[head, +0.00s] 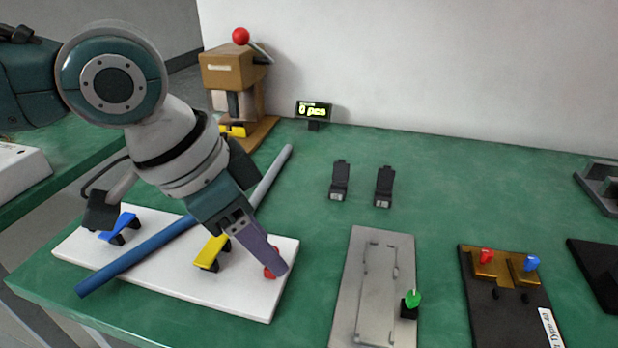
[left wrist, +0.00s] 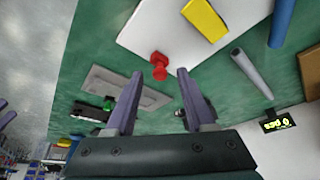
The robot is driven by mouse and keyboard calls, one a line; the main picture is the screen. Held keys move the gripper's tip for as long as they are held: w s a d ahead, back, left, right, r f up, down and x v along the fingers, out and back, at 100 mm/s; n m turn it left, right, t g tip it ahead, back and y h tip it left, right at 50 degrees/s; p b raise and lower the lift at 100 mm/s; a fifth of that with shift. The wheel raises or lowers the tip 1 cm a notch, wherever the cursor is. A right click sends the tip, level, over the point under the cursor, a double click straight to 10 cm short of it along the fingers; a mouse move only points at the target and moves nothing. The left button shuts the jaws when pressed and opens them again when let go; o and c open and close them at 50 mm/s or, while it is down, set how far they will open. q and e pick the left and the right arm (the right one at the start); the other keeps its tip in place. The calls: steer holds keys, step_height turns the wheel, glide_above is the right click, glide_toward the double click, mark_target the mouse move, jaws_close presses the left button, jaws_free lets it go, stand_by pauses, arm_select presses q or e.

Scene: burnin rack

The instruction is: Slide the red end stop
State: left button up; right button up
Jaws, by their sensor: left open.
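The red end stop (head: 270,266) is at the right end of the white board (head: 240,298), partly hidden by a finger in the head view. In the left wrist view, the end stop (left wrist: 159,64) shows as a red knob-like piece at the board's edge. My left gripper (head: 277,263) is open and points down over it. In the left wrist view, the end stop lies just beyond the gap between the two fingertips (left wrist: 160,76). I cannot tell whether a finger touches it.
A yellow support (head: 211,252) and a blue support (head: 118,228) stand on the board. A blue tube (head: 130,262) crosses it; a grey tube (head: 273,178) lies behind my gripper. A metal plate (head: 372,290) with a green knob (head: 412,298) stands right, with bare green table between.

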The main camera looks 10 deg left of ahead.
arm_select(q)
jaws_close()
stand_by(0.3)
stand_by(1.1)
